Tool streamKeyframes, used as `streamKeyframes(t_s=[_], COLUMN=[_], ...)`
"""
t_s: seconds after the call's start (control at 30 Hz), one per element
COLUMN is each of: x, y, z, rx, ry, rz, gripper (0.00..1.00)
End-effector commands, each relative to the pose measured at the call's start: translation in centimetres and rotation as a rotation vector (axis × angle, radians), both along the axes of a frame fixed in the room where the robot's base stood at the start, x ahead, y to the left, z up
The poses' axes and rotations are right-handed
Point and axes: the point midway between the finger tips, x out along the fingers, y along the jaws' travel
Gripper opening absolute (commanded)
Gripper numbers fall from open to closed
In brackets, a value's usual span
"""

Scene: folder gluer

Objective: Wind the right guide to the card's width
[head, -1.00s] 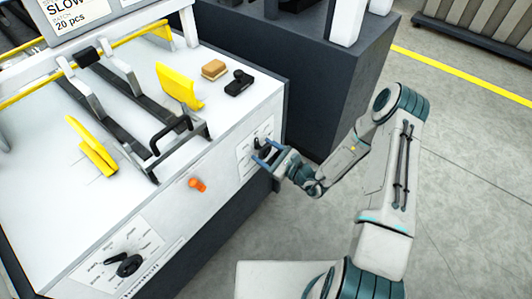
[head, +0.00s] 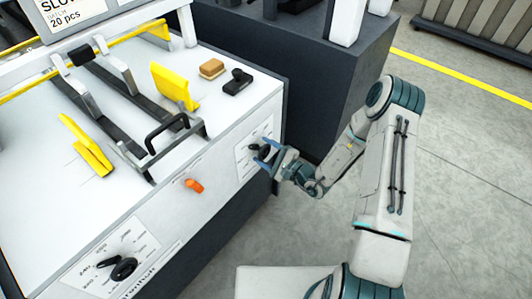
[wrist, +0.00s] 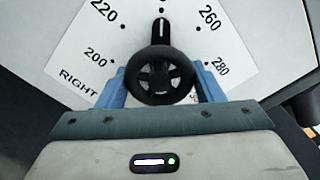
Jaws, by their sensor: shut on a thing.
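In the wrist view, a black round knob (wrist: 160,75) sits on a white dial marked RIGHT (wrist: 85,55). The knob's pointer (wrist: 162,27) is toward the top, between 220 and 260; the number behind it is hidden. My gripper (wrist: 160,92) has its blue fingers on both sides of the knob and is shut on it. In the head view, my gripper (head: 268,153) is at this dial on the machine's front face. The right guide, a yellow plate (head: 175,85), stands on the white top; the left yellow guide (head: 88,146) is lower left.
A second dial with a black knob (head: 123,269) is at the lower left of the front face. An orange knob (head: 194,185) is between the dials. A tan block (head: 211,68) and a black piece (head: 237,82) lie beside the right guide. Open floor lies right.

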Motion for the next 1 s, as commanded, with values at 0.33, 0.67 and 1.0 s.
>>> streamKeyframes(t_s=[0.33, 0.67, 1.0], x=[-0.3, -0.1, -0.9], y=[0.3, 0.1, -1.5], z=[0.0, 0.0, -0.1], rx=[-0.005, -0.005, -0.008], ry=[-0.007, -0.007, -0.007], rz=[0.009, 0.004, -0.006], gripper=[0.38, 0.82, 0.82])
